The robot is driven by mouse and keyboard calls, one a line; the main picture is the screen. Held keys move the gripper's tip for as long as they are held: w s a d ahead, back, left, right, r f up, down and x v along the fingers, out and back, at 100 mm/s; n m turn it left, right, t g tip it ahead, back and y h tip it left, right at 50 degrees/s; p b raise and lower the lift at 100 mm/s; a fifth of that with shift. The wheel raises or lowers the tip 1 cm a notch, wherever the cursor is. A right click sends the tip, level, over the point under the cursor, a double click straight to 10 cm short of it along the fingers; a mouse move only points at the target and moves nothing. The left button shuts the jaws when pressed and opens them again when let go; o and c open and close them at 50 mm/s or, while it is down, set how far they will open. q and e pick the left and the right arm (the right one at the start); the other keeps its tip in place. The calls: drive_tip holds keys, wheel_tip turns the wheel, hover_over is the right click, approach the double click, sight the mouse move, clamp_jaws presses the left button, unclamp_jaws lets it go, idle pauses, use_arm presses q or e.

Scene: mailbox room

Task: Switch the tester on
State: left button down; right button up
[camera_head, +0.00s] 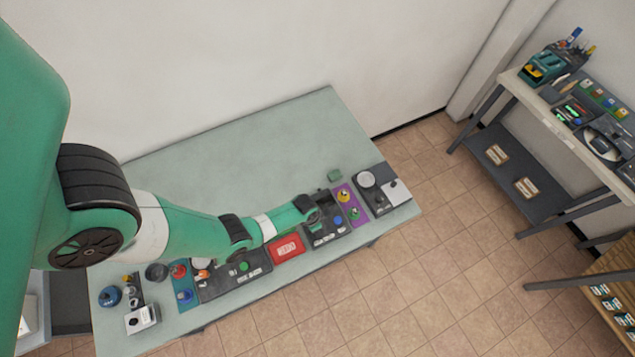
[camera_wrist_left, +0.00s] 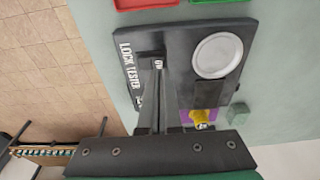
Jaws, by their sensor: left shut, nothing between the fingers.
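The lock tester (camera_head: 328,234) is a dark panel near the right part of the pale green table. In the left wrist view the lock tester (camera_wrist_left: 185,38) shows white "LOCK TESTER" lettering along one edge and a round pale disc (camera_wrist_left: 216,55). My left gripper (camera_head: 318,206) is over the tester in the head view. In the left wrist view its fingers (camera_wrist_left: 155,68) are shut and empty, with the tips by a small dark slot and an "ON" label. The fingers hide part of that spot, so I cannot tell the switch position or contact. My right gripper is not in view.
A red tray marked "REDO" (camera_head: 287,248) lies left of the tester. A purple mat (camera_head: 350,205) and another dark panel (camera_head: 382,189) lie right of it. A small green block (camera_head: 334,175) sits behind. The table's back half (camera_head: 250,140) is clear.

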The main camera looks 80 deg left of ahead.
use_arm(q)
drive_tip(key=shift+f+b, duration=0.95)
drive_tip(key=shift+f, duration=0.05)
idle(0.3)
wheel_tip(320, 180, up, 7)
drive_tip(key=p, duration=0.7)
idle(0.5)
